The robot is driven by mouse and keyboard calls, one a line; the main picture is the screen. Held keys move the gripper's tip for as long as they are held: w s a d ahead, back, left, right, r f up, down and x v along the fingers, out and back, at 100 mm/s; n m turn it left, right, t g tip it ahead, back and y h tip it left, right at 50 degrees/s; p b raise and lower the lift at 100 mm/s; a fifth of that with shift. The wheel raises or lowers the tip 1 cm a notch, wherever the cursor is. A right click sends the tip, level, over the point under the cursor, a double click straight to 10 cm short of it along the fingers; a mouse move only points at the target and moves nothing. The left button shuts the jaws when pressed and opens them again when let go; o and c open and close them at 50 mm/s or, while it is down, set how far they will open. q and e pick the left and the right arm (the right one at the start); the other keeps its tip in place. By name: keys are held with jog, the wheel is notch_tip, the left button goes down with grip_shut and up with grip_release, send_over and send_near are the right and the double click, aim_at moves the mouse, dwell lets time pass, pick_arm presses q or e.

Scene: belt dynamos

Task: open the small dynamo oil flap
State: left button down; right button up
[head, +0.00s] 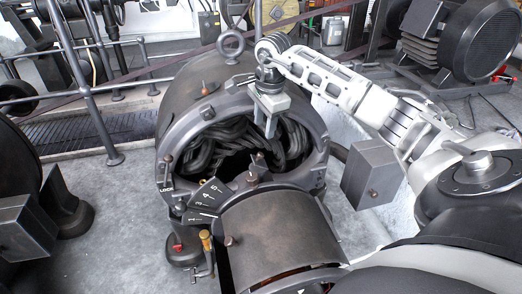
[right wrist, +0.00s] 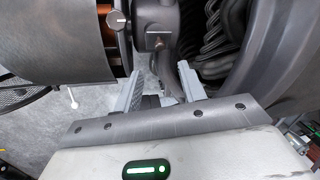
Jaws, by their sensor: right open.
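The dark dynamo (head: 185,95) stands in the middle of the head view, its round front open on thick black coils (head: 205,150). I cannot tell for sure which part is the small oil flap. My right gripper (head: 271,127) points down in front of the upper part of the opening. The right wrist view shows its two grey fingers (right wrist: 163,88) apart. A dark curved part (right wrist: 168,75) shows between or beyond them; contact cannot be told. A dark bracket with a square bolt head (right wrist: 157,41) is just past the fingertips. My left gripper is not in view.
A dark cylinder (head: 280,235) juts from the dynamo's front. A numbered plate (head: 207,198) and a brass-handled lever (head: 206,241) are at its left. A grey box (head: 372,172) is at right; railings (head: 85,85) and open floor (head: 115,215) at left.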

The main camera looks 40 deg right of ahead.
aim_at(261, 153)
jog(key=f, duration=0.3)
jog(key=w+f+b, duration=0.1)
jog(key=f, duration=0.2)
jog(key=f+b, duration=0.1)
jog(key=f, duration=0.2)
jog(key=shift+w+d+f, duration=0.2)
jog(key=shift+w+f, duration=0.1)
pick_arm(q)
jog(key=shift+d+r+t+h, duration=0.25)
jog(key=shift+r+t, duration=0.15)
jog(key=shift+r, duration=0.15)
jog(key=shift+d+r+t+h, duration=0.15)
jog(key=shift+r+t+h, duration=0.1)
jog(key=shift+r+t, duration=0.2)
pick_arm(e)
jog(key=shift+w+f, duration=0.1)
jog(key=shift+f, duration=0.25)
grip_shut()
